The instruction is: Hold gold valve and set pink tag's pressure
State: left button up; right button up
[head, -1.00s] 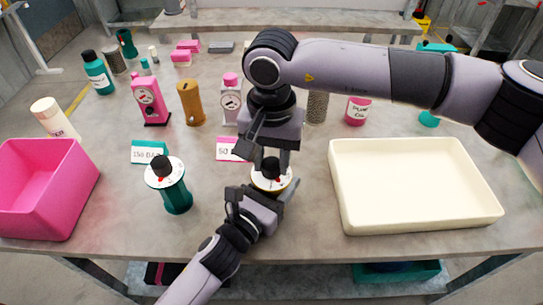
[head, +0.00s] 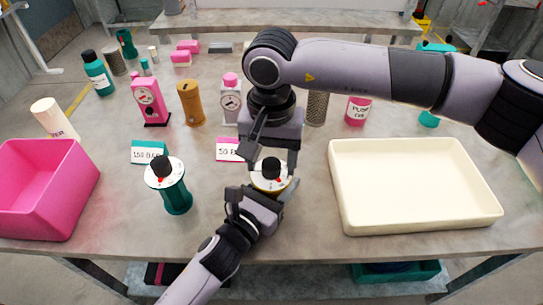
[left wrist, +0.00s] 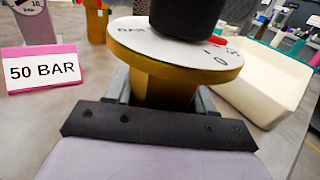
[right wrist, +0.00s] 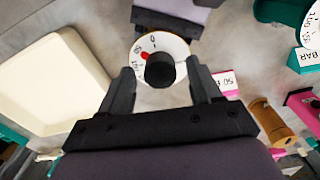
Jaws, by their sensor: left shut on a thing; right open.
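The gold valve (left wrist: 170,85) stands upright on the table, with a white dial (right wrist: 180,50), a black knob (right wrist: 159,70) and a red mark on top. My left gripper (head: 268,192) is shut on its gold body from the near side. My right gripper (right wrist: 163,88) is open above the valve, its fingers on either side of the knob with gaps; whether they reach down to knob height is unclear. The pink tag (left wrist: 42,66) reads "50 BAR" and stands behind and left of the valve; it is partly covered in the head view (head: 228,150).
A teal valve (head: 175,193) stands to the left, with a teal tag (head: 149,152) behind it. A pink bin (head: 40,195) is at the far left. A cream tray (head: 415,225) is at the right. Pumps and bottles stand behind.

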aim_at(271, 163)
notch_tip(271, 163, up, 12)
dwell(0.5)
pick_arm(q)
jog(key=o, duration=1.4)
